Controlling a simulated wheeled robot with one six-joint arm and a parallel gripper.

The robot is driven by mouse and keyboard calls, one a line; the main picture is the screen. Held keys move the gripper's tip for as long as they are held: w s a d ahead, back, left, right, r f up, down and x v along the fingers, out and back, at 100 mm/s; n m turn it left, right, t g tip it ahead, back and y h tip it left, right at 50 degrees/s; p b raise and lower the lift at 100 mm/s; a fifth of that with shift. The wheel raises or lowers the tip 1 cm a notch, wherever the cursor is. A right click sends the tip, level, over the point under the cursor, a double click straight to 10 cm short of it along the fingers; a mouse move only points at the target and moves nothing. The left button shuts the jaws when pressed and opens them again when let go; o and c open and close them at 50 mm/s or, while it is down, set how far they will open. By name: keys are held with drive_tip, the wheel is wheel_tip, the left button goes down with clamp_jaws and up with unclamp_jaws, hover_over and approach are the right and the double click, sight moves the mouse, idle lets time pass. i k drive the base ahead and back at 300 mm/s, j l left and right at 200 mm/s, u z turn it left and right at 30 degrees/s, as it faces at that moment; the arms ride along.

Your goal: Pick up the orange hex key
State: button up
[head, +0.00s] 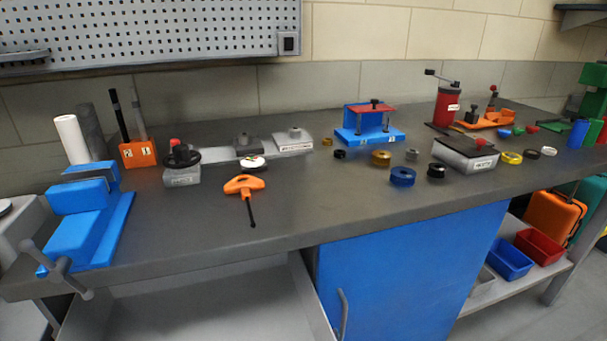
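The orange hex key (244,186) lies on the grey workbench, left of the middle in the head view. It has an orange T-shaped handle and a thin black shaft that points toward the bench's front edge. Nothing covers it, and a strip of bare bench lies in front of it. My gripper is not in view.
A blue vise (84,215) stands at the bench's left end. Behind the hex key are a grey block with a black handwheel (182,177) and a white-topped disc (252,163). Blue (402,177) and brass (381,159) rings lie to its right. An open drawer (200,305) juts out below.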

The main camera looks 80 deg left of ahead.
sight(252, 184)
drive_tip(key=i+u, duration=0.25)
drive_tip(key=i, duration=0.4)
drive_tip(key=i+l+u, duration=0.2)
drive_tip(key=i, duration=0.45)
drive_tip(key=u, duration=1.85)
